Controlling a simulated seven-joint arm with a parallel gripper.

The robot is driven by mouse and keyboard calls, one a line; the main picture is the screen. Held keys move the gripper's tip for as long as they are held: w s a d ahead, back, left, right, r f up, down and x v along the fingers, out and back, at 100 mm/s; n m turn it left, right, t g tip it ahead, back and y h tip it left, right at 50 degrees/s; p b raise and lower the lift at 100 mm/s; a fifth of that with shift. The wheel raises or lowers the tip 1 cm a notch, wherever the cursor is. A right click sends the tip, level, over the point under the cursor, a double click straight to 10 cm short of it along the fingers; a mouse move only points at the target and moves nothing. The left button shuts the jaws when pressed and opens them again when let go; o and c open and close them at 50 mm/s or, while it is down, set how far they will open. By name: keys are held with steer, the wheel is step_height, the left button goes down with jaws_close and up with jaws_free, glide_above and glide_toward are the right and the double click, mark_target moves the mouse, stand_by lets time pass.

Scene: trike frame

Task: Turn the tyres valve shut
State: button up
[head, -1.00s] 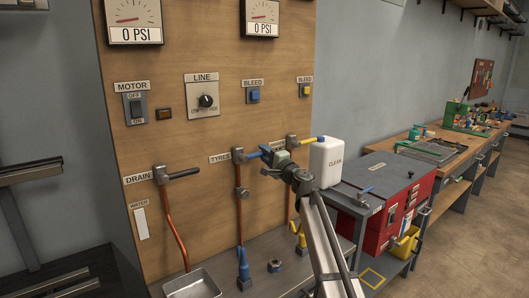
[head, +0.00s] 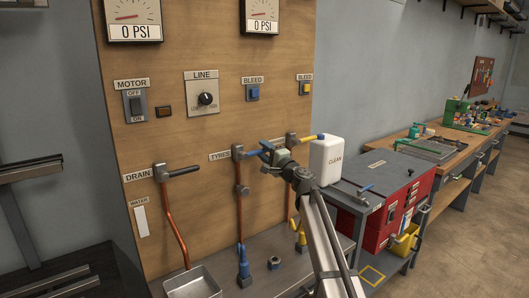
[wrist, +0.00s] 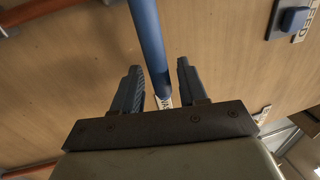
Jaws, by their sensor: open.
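The tyres valve (head: 238,153) is on the wooden panel beside its TYRES label, above a copper pipe. Its blue lever (head: 252,154) points right, roughly level, toward my gripper (head: 268,149). In the wrist view the blue lever (wrist: 152,45) comes down from the top edge and reaches between the two dark fingers of my gripper (wrist: 156,80). The fingers are open, with a gap on each side of the lever. A pale lettered piece shows at the lever's lower end, partly hidden by the gripper body.
A second valve with a yellow lever (head: 312,138) is close on the right, by a white CLEAN bottle (head: 326,160). The drain valve (head: 162,173) with a black lever is on the left. A blue BLEED button (head: 253,93) is above. A metal tray (head: 192,283) is below.

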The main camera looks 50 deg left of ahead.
steer(key=d+f, duration=0.2)
steer(key=d, duration=1.1)
steer(key=shift+d+f, duration=0.2)
steer(key=shift+f, duration=0.15)
